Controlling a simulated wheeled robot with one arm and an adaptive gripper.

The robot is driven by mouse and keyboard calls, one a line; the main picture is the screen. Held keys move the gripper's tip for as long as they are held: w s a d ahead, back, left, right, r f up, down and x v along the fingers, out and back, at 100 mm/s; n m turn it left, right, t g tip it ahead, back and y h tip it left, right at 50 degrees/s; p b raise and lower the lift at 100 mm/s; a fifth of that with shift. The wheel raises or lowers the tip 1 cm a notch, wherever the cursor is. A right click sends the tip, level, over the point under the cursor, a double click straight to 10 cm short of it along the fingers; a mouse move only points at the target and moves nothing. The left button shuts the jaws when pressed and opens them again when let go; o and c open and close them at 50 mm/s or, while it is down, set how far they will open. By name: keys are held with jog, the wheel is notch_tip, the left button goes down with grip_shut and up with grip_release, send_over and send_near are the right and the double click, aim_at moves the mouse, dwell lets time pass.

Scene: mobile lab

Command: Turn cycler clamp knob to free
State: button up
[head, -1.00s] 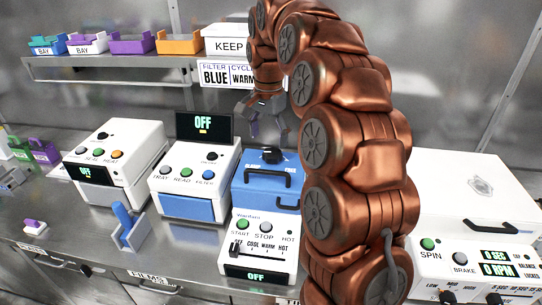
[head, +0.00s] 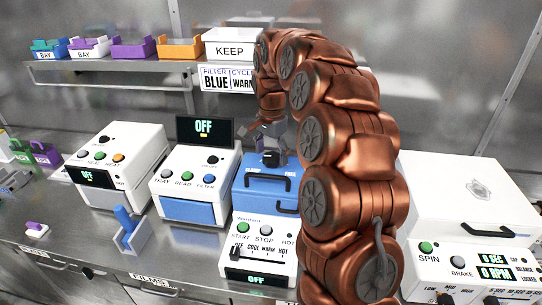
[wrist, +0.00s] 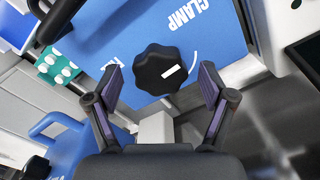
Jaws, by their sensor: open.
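The cycler (head: 257,190) is a white machine with a blue lid (head: 254,187) on the bench. Its clamp knob (wrist: 160,69) is black and lobed, with a white pointer mark, on the blue lid beside the word CLAMP. In the head view the knob (head: 270,159) shows on top of the lid, near my gripper (head: 271,141). In the wrist view my gripper (wrist: 162,90) is open, with its two purple-padded fingers on either side of the knob and a gap to each. The knob's pointer aims to the upper right in that view, by a white arc.
A reader (head: 196,184) with a screen reading OFF stands left of the cycler. A white centrifuge (head: 466,205) stands to the right, beyond my arm. A black handle (head: 268,182) is on the cycler's lid front. A shelf with bins is behind.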

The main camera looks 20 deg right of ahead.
jog(key=shift+f, duration=0.75)
jog(key=shift+c, duration=0.3)
jog(key=c, duration=1.1)
